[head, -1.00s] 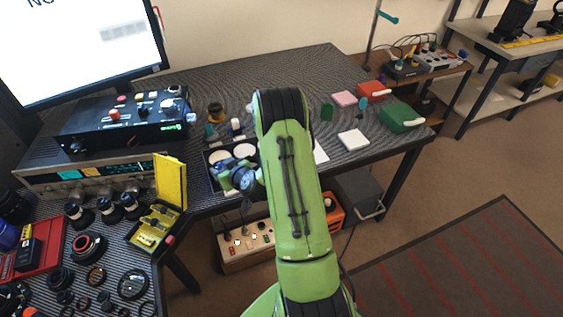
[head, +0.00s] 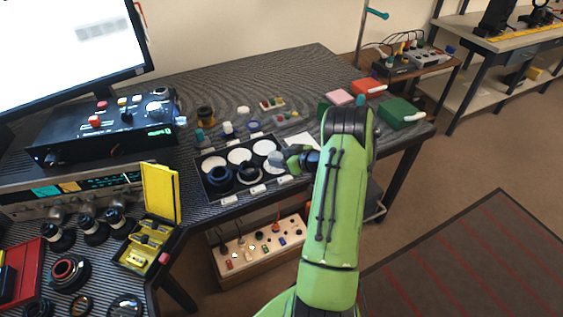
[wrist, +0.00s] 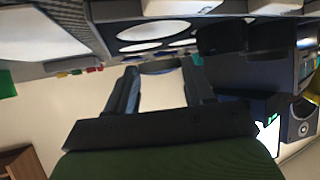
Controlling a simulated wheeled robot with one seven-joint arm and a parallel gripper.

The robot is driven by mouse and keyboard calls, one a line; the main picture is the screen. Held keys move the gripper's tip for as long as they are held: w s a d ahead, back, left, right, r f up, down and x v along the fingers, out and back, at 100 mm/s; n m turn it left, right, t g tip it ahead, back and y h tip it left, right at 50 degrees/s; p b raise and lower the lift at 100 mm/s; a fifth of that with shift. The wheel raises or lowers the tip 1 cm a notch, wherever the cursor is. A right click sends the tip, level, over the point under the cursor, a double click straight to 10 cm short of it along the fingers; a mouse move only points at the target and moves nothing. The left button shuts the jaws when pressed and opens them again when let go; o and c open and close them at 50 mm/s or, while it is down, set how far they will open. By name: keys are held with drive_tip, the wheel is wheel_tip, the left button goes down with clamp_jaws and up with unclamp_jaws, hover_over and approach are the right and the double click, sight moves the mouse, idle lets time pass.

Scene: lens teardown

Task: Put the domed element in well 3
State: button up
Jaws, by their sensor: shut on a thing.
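The domed element (head: 275,158) looks like a small pale grey disc at the tip of my gripper (head: 288,158) in the head view. In the wrist view my gripper (wrist: 162,80) is shut on the domed element (wrist: 160,67), which shows as a thin greyish edge between the fingers. A black tray (head: 205,196) has two rows of round wells. White discs show in the back row; dark rings stand in the left and middle front wells. The element is at the right front well, mostly hiding it. I cannot tell its height or read any well number.
Small jars and coloured pieces (head: 270,103) stand behind the tray. A yellow open case (head: 160,195) is to its left. The tray sits close to the table's front edge.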

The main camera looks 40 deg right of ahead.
drive_tip(key=shift+f, duration=0.6)
drive_tip(key=shift+f+b, duration=0.6)
drive_tip(key=shift+b, duration=0.3)
drive_tip(key=o, duration=1)
drive_tip(key=shift+o, duration=0.2)
drive_tip(key=shift+r, duration=0.15)
